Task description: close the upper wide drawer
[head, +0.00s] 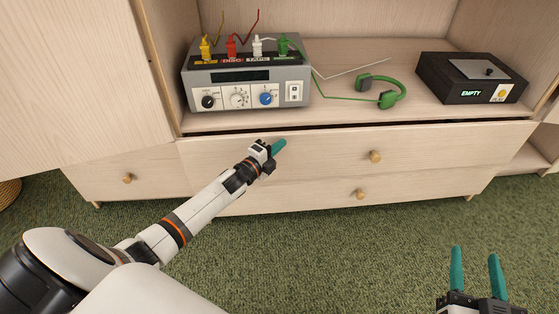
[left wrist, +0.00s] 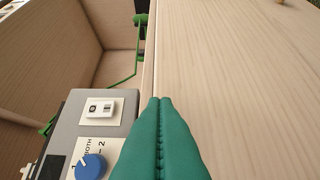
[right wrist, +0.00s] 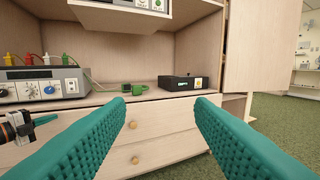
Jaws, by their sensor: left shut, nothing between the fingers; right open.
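The upper wide drawer (head: 330,150) has a pale wood front with a round knob (head: 375,157). A thin dark gap shows along its top edge, so it stands slightly out. Its front also shows in the right wrist view (right wrist: 165,122). My left gripper (head: 281,146) is shut and empty, with its green fingers at the upper left part of this drawer front. In the left wrist view the closed fingertips (left wrist: 161,100) lie over the front's top edge; I cannot tell whether they touch it. My right gripper (head: 475,255) is open and empty, low at the right, away from the cabinet.
A lower drawer (head: 300,199) sits below. On the shelf above stand a grey device with dials (head: 248,90), a green headset (head: 387,98) and a black box (head: 470,80). A cabinet door (head: 75,70) stands open at left. Green carpet (head: 330,250) is clear.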

